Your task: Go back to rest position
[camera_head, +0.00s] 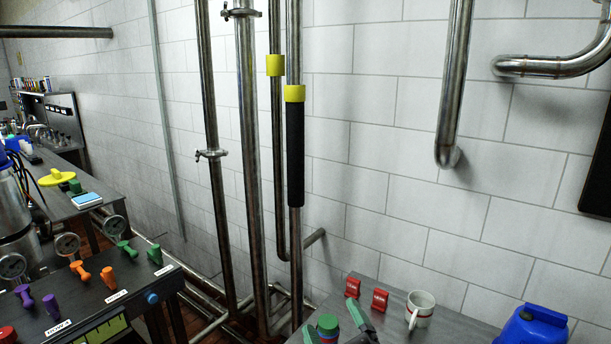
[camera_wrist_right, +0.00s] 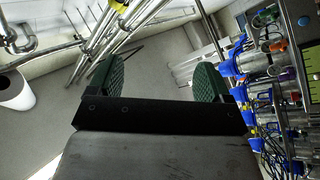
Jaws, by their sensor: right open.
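My right gripper (camera_head: 330,314) shows only its two green fingertips at the bottom edge of the head view, in front of the grey table. In the right wrist view my right gripper (camera_wrist_right: 157,78) has its green pads wide apart with nothing between them. My left gripper is not in the head view. The valve panel (camera_head: 90,308) at the lower left carries purple, orange and green handles and round gauges.
The grey table (camera_head: 459,316) holds red blocks (camera_head: 379,299), a green-topped jar (camera_head: 328,323), a white mug (camera_head: 419,309) and a blue container (camera_head: 533,326). Vertical metal pipes (camera_head: 248,140) run along the white tiled wall. A far-left workbench (camera_head: 64,206) holds a yellow object.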

